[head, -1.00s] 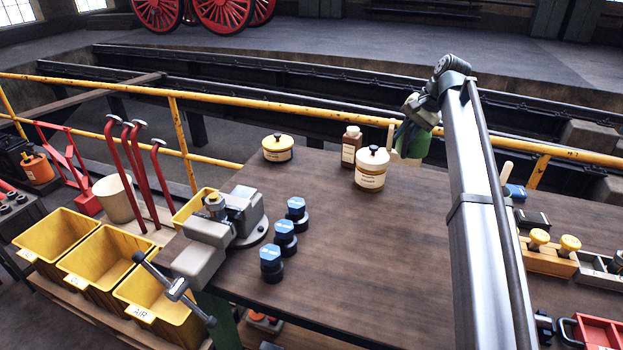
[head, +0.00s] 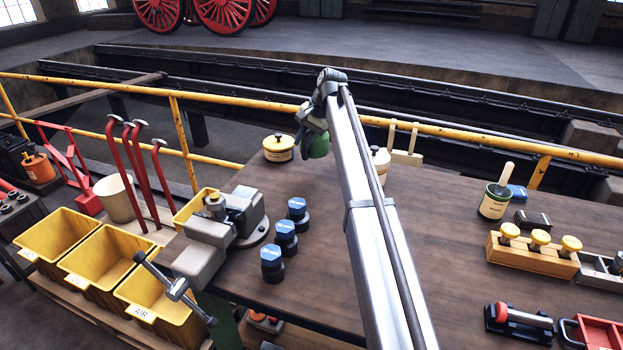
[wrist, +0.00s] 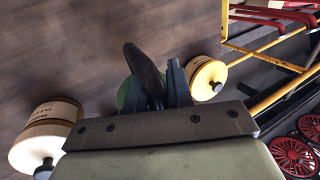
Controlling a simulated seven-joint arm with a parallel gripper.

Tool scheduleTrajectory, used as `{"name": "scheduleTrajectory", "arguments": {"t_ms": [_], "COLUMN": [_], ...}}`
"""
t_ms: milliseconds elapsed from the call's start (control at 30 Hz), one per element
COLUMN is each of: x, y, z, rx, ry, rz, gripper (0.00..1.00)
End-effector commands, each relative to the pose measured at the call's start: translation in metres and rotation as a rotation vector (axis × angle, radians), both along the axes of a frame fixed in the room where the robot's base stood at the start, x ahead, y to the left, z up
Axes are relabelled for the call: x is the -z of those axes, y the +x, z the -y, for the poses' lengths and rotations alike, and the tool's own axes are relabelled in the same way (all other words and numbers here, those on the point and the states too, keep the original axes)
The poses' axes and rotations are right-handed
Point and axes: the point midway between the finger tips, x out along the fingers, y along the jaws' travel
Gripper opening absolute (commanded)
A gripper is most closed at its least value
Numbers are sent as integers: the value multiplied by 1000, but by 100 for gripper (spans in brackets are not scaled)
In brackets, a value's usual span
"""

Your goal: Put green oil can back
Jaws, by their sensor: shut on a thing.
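The green oil can (head: 317,145) hangs under my gripper (head: 312,122) near the far edge of the workbench (head: 440,250). In the wrist view my gripper (wrist: 152,85) is shut on a dark upright part of the can, and a strip of the can's green body (wrist: 123,95) shows beside the fingers. The can is between two cream lidded tins. Most of the can is hidden by the gripper, and I cannot tell how far it is above the bench.
One cream tin (head: 278,149) stands left of the can; the other (head: 380,163) is partly behind my arm. A pale wooden rack (head: 405,157) stands at the back edge, near the yellow railing (head: 460,138). Blue-topped pieces (head: 285,235) and a vise (head: 225,220) are nearer left.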

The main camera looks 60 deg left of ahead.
Motion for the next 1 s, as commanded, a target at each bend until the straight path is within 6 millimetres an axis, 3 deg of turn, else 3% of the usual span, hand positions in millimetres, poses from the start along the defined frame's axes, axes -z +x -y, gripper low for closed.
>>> {"name": "scheduleTrajectory", "arguments": {"t_ms": [233,500,1000], "x": [18,59,103], "y": [-7,-7,-6], "z": [-4,-4,-5], "rx": [-6,-5,-6], "ry": [1,0,2], "rz": [0,0,0], "gripper": [0,0,0]}}
